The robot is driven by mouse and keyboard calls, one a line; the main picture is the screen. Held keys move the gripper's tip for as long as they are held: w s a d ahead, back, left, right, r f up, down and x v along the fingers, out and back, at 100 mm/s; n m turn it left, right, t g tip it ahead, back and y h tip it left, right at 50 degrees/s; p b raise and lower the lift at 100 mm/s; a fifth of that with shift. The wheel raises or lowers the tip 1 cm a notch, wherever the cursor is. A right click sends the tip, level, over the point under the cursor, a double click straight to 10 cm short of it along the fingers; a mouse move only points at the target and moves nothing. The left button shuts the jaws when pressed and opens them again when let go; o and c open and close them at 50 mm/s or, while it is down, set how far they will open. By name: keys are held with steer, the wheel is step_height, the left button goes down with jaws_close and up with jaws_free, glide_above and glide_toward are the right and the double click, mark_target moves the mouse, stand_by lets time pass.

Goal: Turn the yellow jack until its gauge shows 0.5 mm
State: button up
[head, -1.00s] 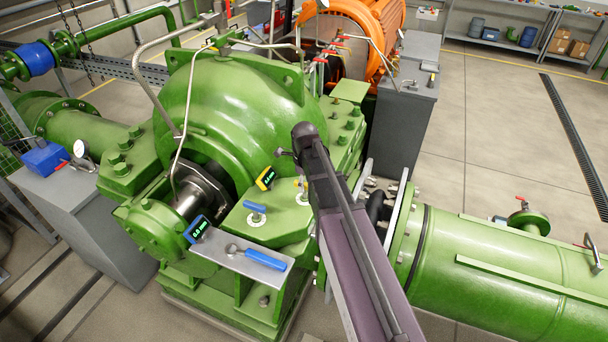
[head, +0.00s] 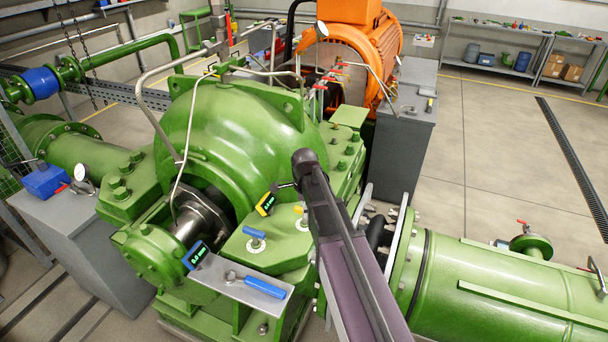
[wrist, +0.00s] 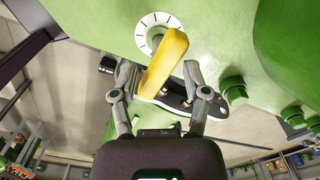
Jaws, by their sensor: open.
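The yellow jack (wrist: 165,62) shows in the wrist view as a bar-shaped handle over a white dial (wrist: 155,22) with black marks. My gripper (wrist: 158,70) is open, with one finger on each side of the handle and gaps between. In the head view, only a small part of the yellow jack (head: 298,209) shows beside my arm, on the green pump foot. My gripper is mostly hidden there behind my arm. The yellow-framed gauge (head: 266,203) stands left of the jack; its green digits are too small to read surely.
A blue jack (head: 254,234) stands left of the yellow one. A blue-framed gauge (head: 196,256) sits near a metal plate (head: 222,284) bearing a blue-handled tool (head: 263,286). Green bolts (wrist: 235,90) and the green housing lie close right of my gripper in the wrist view.

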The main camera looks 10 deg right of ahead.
steer(key=n, duration=0.3)
steer(key=shift+n, duration=0.4)
steer(key=n, duration=0.3)
steer(key=shift+n, duration=0.3)
steer(key=n, duration=0.3)
steer(key=shift+n, duration=0.4)
steer(key=n, duration=0.3)
steer(key=shift+n, duration=0.4)
steer(key=n, duration=0.3)
steer(key=shift+n, duration=0.3)
steer(key=n, duration=0.9)
steer(key=shift+n, duration=1.1)
steer(key=shift+r+n, duration=0.15)
steer(key=shift+n, duration=0.15)
step_height(320, 180, up, 14)
steer(key=p, duration=1.3)
steer(key=shift+f+p, duration=0.25)
steer(key=shift+p, duration=0.15)
